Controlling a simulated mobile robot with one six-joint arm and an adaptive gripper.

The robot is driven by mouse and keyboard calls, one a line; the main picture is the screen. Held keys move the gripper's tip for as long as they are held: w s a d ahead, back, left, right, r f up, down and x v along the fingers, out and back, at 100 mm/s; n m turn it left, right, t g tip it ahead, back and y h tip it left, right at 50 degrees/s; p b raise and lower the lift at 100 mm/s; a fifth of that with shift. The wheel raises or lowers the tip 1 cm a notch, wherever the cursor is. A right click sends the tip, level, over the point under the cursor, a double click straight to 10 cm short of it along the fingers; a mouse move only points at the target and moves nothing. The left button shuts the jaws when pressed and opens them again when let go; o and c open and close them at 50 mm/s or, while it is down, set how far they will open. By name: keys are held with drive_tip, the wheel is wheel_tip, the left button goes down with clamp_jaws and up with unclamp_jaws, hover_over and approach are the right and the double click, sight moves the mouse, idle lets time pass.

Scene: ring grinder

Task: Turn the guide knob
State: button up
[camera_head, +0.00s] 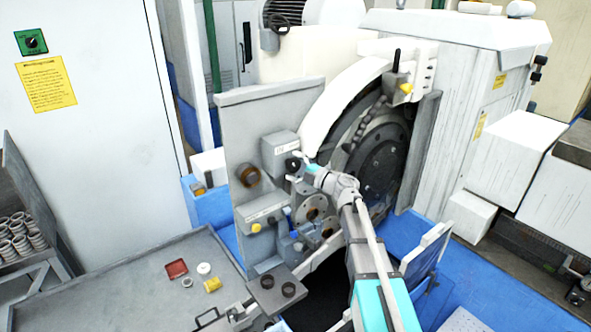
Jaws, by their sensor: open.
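The ring grinder's grey front plate (240,120) fills the middle of the view. A grey box (279,150) on it carries a small dark round knob (293,165) on its lower right; I cannot tell for sure that this is the guide knob. A larger brown knob (248,175) sticks out of the plate to its left. My arm reaches up from the bottom right, and my gripper (302,168) is at the dark knob. The gripper is open, small in view and partly merged with the parts behind it. I cannot tell whether it touches the knob.
A grey table (130,285) at lower left holds a red tray (176,269) and a yellow block (212,285).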

drive_tip(key=shift+m, duration=0.3)
